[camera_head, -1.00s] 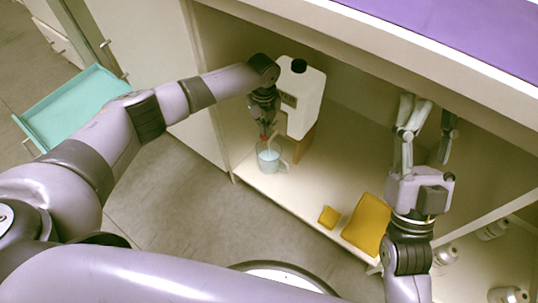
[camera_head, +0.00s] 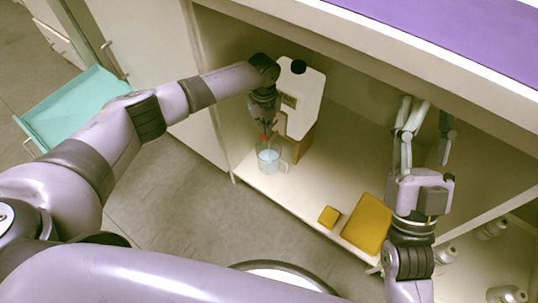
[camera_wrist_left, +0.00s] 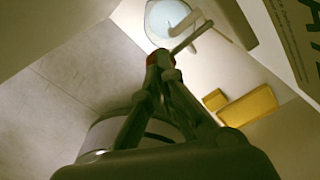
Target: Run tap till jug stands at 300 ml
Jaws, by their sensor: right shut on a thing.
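The clear jug (camera_head: 269,161) stands on the cabinet's lower shelf with pale blue liquid in it. Its marks are too small to read. It also shows from above in the left wrist view (camera_wrist_left: 160,22). A white container with a black cap (camera_head: 303,98) stands behind it on a brown stand (camera_head: 303,145). My left gripper (camera_head: 265,132) is above the jug at the container's front, its fingertips close together by a small red part (camera_wrist_left: 153,60); it hides the tap. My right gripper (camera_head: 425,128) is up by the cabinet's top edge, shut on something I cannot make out.
A yellow block (camera_head: 368,224) and a smaller yellow block (camera_head: 328,216) lie on the shelf right of the jug. A teal drawer (camera_head: 75,105) stands open at left. White bottles (camera_head: 492,229) lie in the right compartment. The purple-topped counter (camera_head: 450,35) overhangs the shelf.

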